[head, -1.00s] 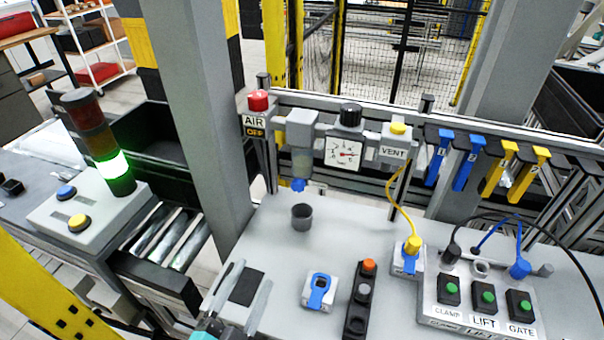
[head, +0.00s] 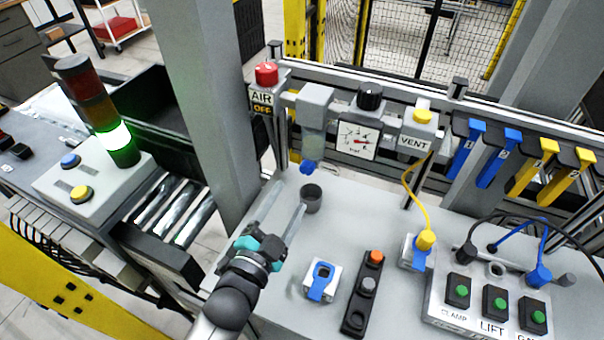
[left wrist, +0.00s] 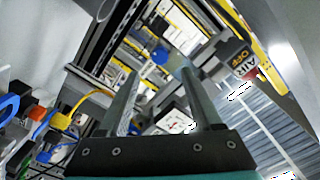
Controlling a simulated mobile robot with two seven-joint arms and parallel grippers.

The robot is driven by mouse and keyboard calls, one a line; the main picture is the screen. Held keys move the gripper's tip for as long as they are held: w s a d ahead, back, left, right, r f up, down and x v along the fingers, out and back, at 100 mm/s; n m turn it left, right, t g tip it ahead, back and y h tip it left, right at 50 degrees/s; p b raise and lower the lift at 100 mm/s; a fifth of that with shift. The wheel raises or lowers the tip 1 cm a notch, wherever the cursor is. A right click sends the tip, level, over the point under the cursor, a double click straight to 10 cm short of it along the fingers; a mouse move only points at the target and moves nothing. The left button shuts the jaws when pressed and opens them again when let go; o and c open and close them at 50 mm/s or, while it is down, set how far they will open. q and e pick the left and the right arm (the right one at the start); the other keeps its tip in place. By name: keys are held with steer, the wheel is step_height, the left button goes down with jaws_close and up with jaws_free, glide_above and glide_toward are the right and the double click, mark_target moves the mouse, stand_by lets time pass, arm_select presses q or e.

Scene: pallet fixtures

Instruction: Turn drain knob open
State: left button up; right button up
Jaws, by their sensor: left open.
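The blue drain knob (head: 309,167) hangs under the clear bowl of the grey filter unit (head: 314,115) on the rail. My right gripper is not in view.
A red AIR knob (head: 266,74) marked OFF, a pressure gauge (head: 357,141) and a yellow VENT button (head: 423,116) line the rail. A grey post (head: 205,100) stands left. A blue-latched box (head: 321,280), a button strip (head: 363,293) and a panel (head: 484,303) occupy the front.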

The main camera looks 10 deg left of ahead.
mark_target(305, 171)
arm_select(q)
steer(key=w, duration=0.2)
steer(key=w+d, duration=0.1)
steer(key=w, duration=0.4)
steer(key=shift+w+d, duration=0.25)
steer(key=shift+w, duration=0.05)
jaws_close()
stand_by(0.4)
